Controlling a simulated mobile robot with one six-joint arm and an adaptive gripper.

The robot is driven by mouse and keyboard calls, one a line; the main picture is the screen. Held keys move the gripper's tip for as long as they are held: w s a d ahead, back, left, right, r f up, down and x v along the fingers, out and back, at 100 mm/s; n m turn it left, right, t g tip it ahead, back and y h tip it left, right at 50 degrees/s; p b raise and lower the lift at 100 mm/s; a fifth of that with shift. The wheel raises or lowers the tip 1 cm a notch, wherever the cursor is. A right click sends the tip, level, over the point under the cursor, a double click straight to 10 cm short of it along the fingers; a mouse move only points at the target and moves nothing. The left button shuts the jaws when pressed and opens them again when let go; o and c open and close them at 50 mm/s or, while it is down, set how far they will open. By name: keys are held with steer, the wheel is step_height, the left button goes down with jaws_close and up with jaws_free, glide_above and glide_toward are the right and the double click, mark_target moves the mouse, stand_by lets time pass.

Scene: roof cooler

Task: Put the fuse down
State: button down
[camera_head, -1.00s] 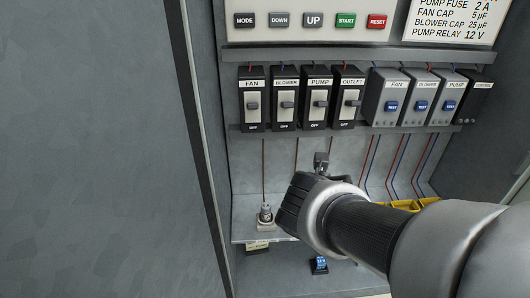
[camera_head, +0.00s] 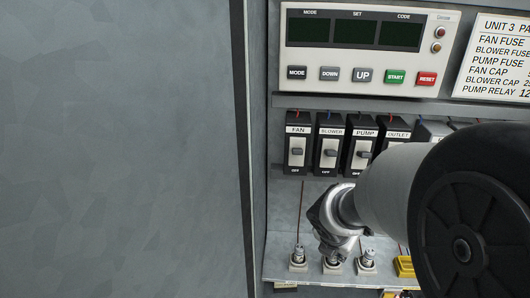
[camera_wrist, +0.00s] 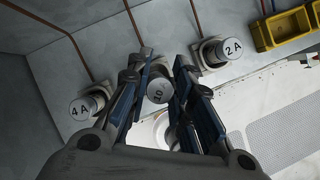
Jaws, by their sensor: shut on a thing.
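My gripper (camera_wrist: 160,95) is shut on a round-capped fuse (camera_wrist: 158,89), which shows between its fingers in the wrist view. The print on its cap is hard to read. In the head view my gripper (camera_head: 333,250) points down at the middle fuse holder (camera_head: 333,267) on the ledge. The fingers hide the fuse's lower end, so I cannot tell how far it sits in the holder. A fuse marked 4 A (camera_wrist: 86,106) stands to the left and one marked 2 A (camera_wrist: 219,52) to the right, each in its own holder.
Breakers (camera_head: 331,150) line the rail above, under a control panel (camera_head: 365,45). A yellow bin (camera_wrist: 283,27) stands to the right of the 2 A fuse. A large grey panel (camera_head: 120,150) fills the left. Wires run down the back wall.

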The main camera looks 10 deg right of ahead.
steer(key=shift+w+d+r+g+p, duration=0.1)
steer(key=shift+w+r+g+p, duration=0.25)
steer(key=shift+g+p, duration=0.4)
step_height(320, 180, down, 2)
steer(key=shift+f+b, duration=0.2)
steer(key=shift+b, duration=0.45)
steer(key=c, duration=1.4)
jaws_free()
steer(key=shift+r+t, duration=0.15)
steer(key=shift+t, duration=0.1)
steer(key=s+a+r+m+y+p, duration=0.1)
steer(key=s+a+r+m, duration=0.2)
steer(key=s+r+m, duration=0.3)
steer(key=s+a+r+m+p, duration=0.1)
steer(key=s+a+r+m, duration=0.2)
steer(key=r+m, duration=0.3)
steer(key=s+a+r+m+y, duration=0.1)
steer(key=s+a+m, duration=0.1)
steer(key=s+m, duration=0.1)
steer(key=s+a+r+m+t+y, duration=0.1)
steer(key=s+a+m, duration=0.1)
steer(key=s+m, duration=0.2)
steer(key=s+a+r+m, duration=0.2)
steer(key=s+m, duration=0.1)
steer(key=m, duration=0.3)
steer(key=shift+s+a+m+t+y, duration=0.25)
steer(key=shift+s+m+t+y, duration=0.05)
steer(key=shift+s+m+y, duration=0.1)
